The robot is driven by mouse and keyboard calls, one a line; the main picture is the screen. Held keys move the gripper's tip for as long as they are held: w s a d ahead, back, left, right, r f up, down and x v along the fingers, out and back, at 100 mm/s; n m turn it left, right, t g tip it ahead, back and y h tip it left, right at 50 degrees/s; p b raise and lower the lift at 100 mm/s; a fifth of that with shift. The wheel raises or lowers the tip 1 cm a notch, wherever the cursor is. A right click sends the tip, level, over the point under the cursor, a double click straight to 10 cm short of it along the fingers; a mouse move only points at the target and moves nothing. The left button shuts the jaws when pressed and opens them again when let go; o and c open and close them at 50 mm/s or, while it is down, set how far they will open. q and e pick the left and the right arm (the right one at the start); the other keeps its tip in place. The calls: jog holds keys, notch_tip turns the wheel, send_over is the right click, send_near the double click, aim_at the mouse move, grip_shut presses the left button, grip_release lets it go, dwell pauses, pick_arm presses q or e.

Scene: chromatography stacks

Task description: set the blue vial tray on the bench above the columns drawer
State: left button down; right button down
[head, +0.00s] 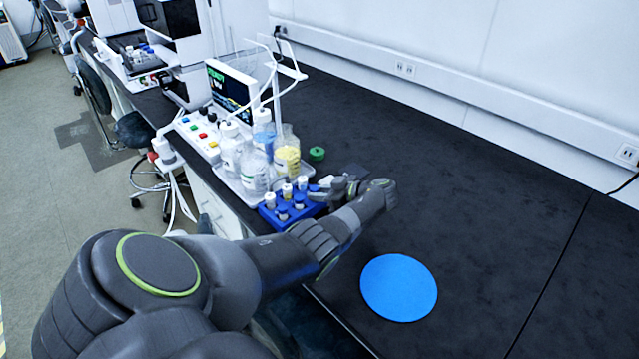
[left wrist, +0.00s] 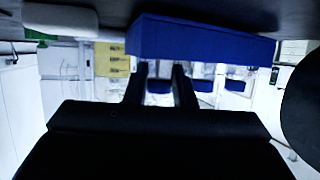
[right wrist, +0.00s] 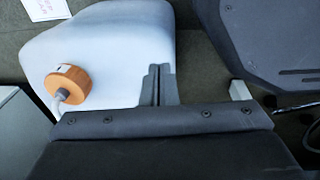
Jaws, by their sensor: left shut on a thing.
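The blue vial tray (head: 291,217) holds several white-capped vials and is near the front edge of the dark bench (head: 470,200). My left gripper (head: 328,188) is shut on the tray's right side. In the left wrist view the tray's blue wall (left wrist: 200,42) lies across the tips of the two fingers (left wrist: 161,75). I cannot tell whether the tray touches the bench. My right gripper (right wrist: 158,85) is shut and empty in the right wrist view and out of the head view. The columns drawer cannot be made out; white drawer fronts (head: 215,203) show under the bench.
A bottle tray (head: 236,187) with several bottles, one yellow (head: 287,160), stands just behind the vial tray. A green cap (head: 317,153) lies beside it. A flat blue disc (head: 399,287) lies on the bench at right.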

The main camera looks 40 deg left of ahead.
pick_arm(q)
jog(key=shift+f, duration=0.2)
pick_arm(e)
jog(key=shift+f, duration=0.1)
pick_arm(q)
jog(key=c, duration=1.2)
grip_release()
pick_arm(e)
jog(key=shift+a, duration=0.1)
pick_arm(q)
jog(key=v, duration=1.2)
